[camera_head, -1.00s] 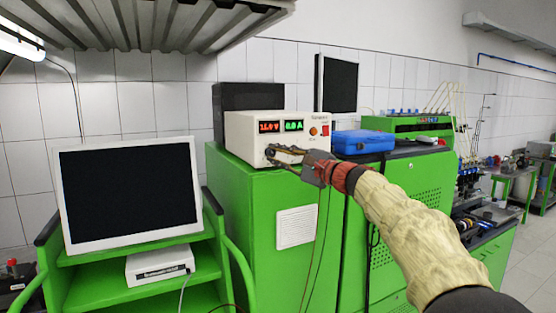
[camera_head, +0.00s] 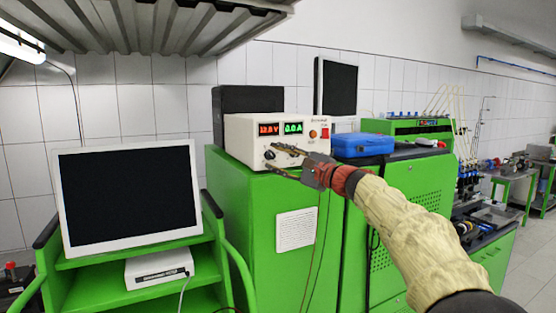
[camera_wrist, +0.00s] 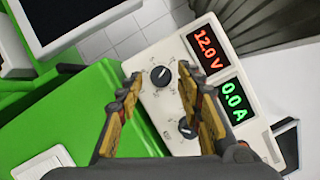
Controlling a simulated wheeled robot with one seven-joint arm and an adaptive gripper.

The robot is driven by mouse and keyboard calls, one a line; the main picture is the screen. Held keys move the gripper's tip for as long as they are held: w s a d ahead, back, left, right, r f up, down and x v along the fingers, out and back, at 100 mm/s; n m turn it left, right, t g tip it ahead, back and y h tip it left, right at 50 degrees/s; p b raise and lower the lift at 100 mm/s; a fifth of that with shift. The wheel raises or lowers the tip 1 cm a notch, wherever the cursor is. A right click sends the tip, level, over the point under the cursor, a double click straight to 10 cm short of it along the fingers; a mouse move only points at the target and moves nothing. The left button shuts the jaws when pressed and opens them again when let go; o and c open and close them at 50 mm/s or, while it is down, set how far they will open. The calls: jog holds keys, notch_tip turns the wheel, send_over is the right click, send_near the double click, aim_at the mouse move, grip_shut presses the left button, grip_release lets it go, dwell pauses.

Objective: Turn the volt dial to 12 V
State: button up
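The white power supply (camera_head: 241,136) stands on the green cabinet. The volt dial (camera_wrist: 160,76), a black knob with a white pointer line, lies between my fingertips in the wrist view. It also shows in the head view (camera_head: 269,155). My gripper (camera_head: 272,158) is open, one finger on each side of the dial, with visible gaps and nothing held. A second black dial (camera_wrist: 187,129) is partly hidden by a finger.
An orange knob (camera_head: 313,134) and a red switch (camera_head: 325,132) sit at the right of the panel. A blue case (camera_head: 362,144) stands to the right on the bench. Thin cables (camera_head: 318,235) hang down the green cabinet front (camera_head: 255,225).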

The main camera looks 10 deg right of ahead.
jog(key=v, duration=1.2)
